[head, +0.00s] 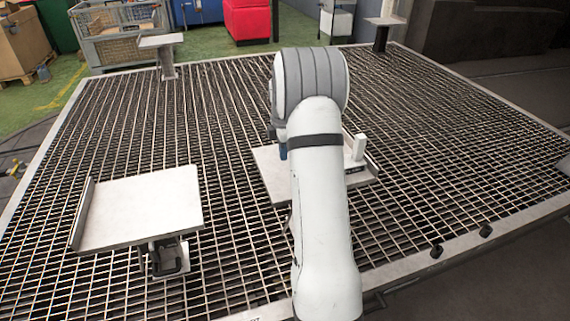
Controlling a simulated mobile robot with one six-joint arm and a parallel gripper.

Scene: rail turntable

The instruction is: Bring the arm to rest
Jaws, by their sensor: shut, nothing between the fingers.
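My arm (320,190) rises from the bottom of the head view and bends at a thick grey-banded joint (312,82) over the grating. My gripper is not visible; the arm's own links block the view beyond the bend. Behind the arm is a light plate (270,170), partly covered by it. A small white upright block (358,147) shows at the plate's right side, just right of the arm. I cannot tell whether the block stands on the plate.
A large metal grating (450,150) with a pale frame spreads around the arm. A raised plate (145,208) stands at left front, with smaller stands at back left (161,41) and back right (385,22). Beyond are a wire crate (120,45), a red bin (247,20) and cardboard boxes (22,45).

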